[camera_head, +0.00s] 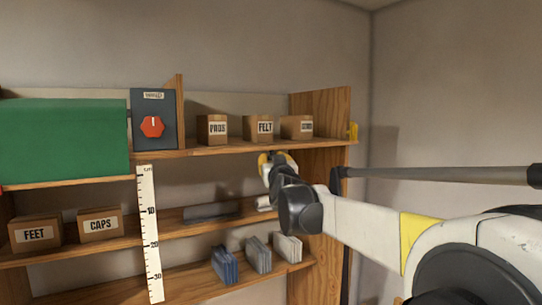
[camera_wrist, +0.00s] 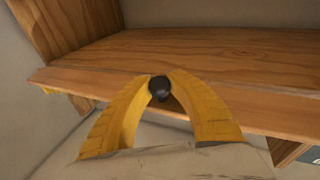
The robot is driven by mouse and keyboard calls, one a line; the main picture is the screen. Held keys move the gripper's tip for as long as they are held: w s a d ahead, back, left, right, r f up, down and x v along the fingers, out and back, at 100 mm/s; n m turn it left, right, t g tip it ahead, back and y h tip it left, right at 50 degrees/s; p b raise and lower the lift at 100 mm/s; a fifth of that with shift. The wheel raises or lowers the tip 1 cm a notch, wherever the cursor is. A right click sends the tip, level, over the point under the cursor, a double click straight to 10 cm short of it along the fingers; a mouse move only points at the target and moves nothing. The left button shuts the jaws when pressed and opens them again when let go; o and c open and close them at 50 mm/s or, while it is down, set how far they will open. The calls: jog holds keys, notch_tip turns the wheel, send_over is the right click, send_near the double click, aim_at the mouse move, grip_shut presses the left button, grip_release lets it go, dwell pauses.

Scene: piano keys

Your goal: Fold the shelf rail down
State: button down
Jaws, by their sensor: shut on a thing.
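The shelf rail looks to be the wooden strip (camera_wrist: 85,82) along the front edge of the upper shelf; it also shows in the head view (camera_head: 210,149). Its exact hinge line cannot be made out. A round dark knob (camera_wrist: 160,89) sits at the strip's front. My gripper (camera_wrist: 161,82) has its yellow fingers closed around this knob, one on each side. In the head view my gripper (camera_head: 277,158) is at the front edge of the upper shelf, below the boxes, and the knob is hidden there.
Boxes marked PADS (camera_head: 212,129) and FELT (camera_head: 259,128) stand on the upper shelf beside a dark box with a red knob (camera_head: 152,127). A green panel (camera_head: 65,140) is at left. A white ruler (camera_head: 150,230) hangs in front. A grey rod (camera_head: 440,174) extends above my arm.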

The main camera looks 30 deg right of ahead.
jog(key=shift+s+r+n+g, duration=0.1)
jog(key=shift+r+n+g, duration=0.2)
jog(key=shift+g, duration=0.2)
jog(key=shift+f, duration=0.1)
jog(key=c, duration=1.2)
grip_release()
jog(key=shift+o, duration=0.2)
jog(key=r+v, duration=0.1)
jog(key=v, duration=1.1)
jog(key=shift+f, duration=0.45)
jog(key=shift+s+d, duration=0.1)
